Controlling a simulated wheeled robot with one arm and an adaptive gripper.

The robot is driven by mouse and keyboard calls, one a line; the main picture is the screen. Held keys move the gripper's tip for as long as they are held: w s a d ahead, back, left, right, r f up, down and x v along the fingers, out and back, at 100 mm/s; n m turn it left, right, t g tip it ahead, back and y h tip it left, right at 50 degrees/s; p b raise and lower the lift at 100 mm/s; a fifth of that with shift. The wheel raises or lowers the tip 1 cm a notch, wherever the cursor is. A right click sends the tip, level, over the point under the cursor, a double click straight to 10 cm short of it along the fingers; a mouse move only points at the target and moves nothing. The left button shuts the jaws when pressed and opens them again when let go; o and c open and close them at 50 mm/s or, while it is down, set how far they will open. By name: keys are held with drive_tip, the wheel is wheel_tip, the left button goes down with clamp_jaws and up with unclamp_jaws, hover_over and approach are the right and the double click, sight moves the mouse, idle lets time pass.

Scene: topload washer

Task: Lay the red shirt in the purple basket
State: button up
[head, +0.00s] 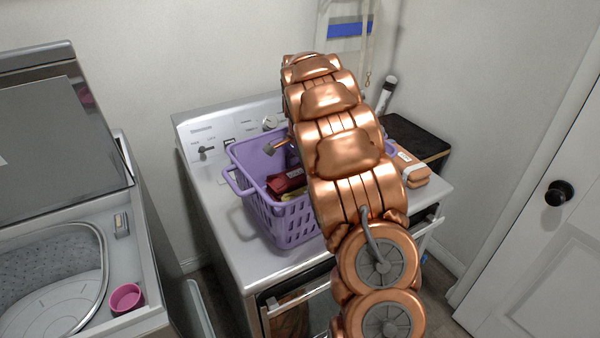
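The purple basket (264,207) stands upright on top of the white machine with a control panel. A dark red cloth, which looks like the red shirt (287,181), lies inside the basket near its front wall. Something yellowish shows just below the cloth. My copper arm reaches over the basket and covers its right part. A small part of my gripper (277,146) shows at the basket's back rim, left of the arm. The rest of the gripper is hidden, so I cannot tell whether it is open, or whether it touches the cloth.
The machine top (238,232) is clear left of the basket. A tan folded item (411,171) lies at its right. An open topload washer (60,270) with a pink cup (126,298) stands at left. A white door (545,235) is at right.

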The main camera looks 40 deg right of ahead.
sight(301, 171)
wheel_tip(301, 171, up, 12)
drive_tip(key=b, duration=0.2)
drive_tip(key=shift+r, duration=0.15)
idle(0.7)
drive_tip(key=shift+r, duration=0.1)
idle(0.4)
